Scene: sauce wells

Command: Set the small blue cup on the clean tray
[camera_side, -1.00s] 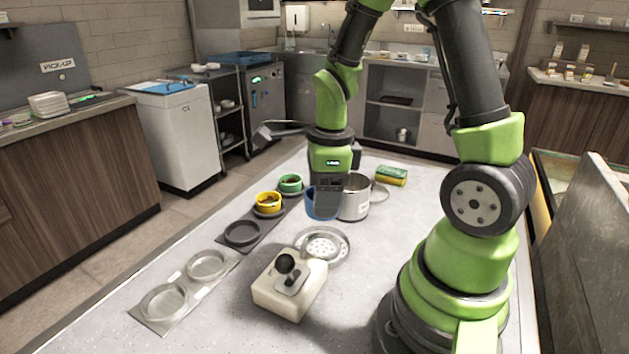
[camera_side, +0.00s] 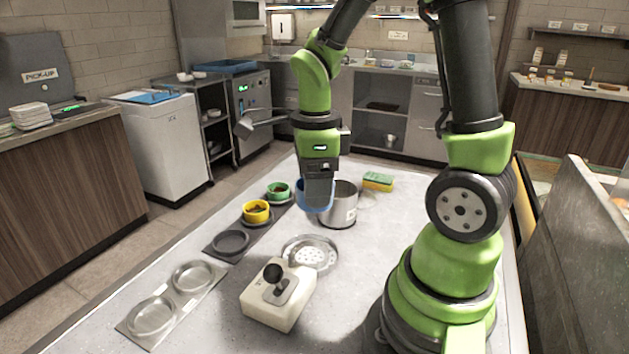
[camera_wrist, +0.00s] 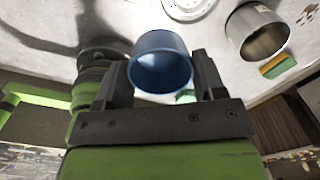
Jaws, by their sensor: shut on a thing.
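The small blue cup (camera_wrist: 160,62) is between the fingers of my gripper (camera_wrist: 160,78) in the wrist view, its open rim facing the camera. In the side view the cup (camera_side: 300,193) is partly hidden by my gripper (camera_side: 318,200), which is shut on it.
The metal pot (camera_side: 337,209) stands beside the held cup. A round perforated metal dish (camera_side: 310,254) and a cream box with a black knob (camera_side: 278,296) are nearer the camera. A sponge (camera_side: 378,181) lies behind.

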